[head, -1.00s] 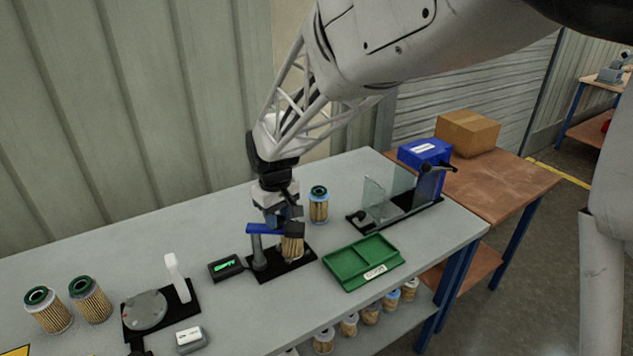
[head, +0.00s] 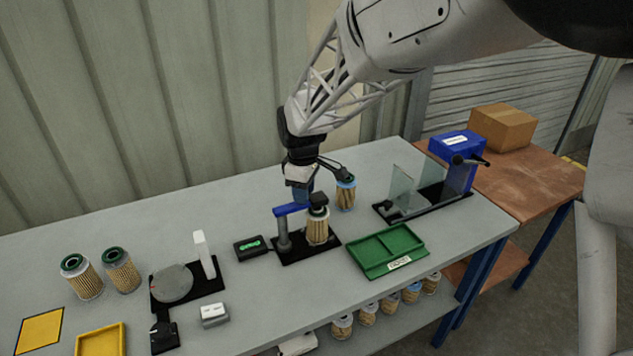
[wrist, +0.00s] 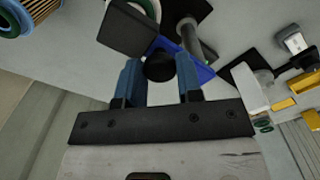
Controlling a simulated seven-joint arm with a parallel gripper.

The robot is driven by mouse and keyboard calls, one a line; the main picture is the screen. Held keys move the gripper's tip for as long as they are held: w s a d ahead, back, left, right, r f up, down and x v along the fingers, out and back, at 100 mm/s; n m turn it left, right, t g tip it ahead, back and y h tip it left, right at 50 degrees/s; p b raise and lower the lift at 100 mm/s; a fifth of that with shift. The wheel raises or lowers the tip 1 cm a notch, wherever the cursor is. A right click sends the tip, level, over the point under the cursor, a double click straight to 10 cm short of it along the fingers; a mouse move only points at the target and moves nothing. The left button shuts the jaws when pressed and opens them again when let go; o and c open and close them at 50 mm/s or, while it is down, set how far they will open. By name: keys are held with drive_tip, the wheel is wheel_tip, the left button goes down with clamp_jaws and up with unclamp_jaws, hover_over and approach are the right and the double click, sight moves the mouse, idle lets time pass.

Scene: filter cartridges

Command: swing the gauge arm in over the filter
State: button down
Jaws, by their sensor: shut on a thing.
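The gauge has a post (head: 284,238) on a black base, a blue arm (head: 290,209) and a black head (head: 319,200). A pleated filter (head: 317,231) stands upright on the base beside the post. My gripper (head: 305,199) is at the blue arm from above. In the wrist view its blue fingers (wrist: 159,78) are shut on a round black knob (wrist: 159,65) of the gauge arm.
Another filter (head: 345,195) stands close behind. A green tray (head: 372,270) is at right, a black display box (head: 251,246) at left. A glass-panelled fixture (head: 440,198) stands further right. A turntable (head: 172,284) and two filters (head: 122,270) are at left.

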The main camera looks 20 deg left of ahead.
drive_tip(key=c, duration=0.8)
unclamp_jaws()
drive_tip(key=shift+r, duration=0.1)
drive_tip(key=shift+r, duration=3.85)
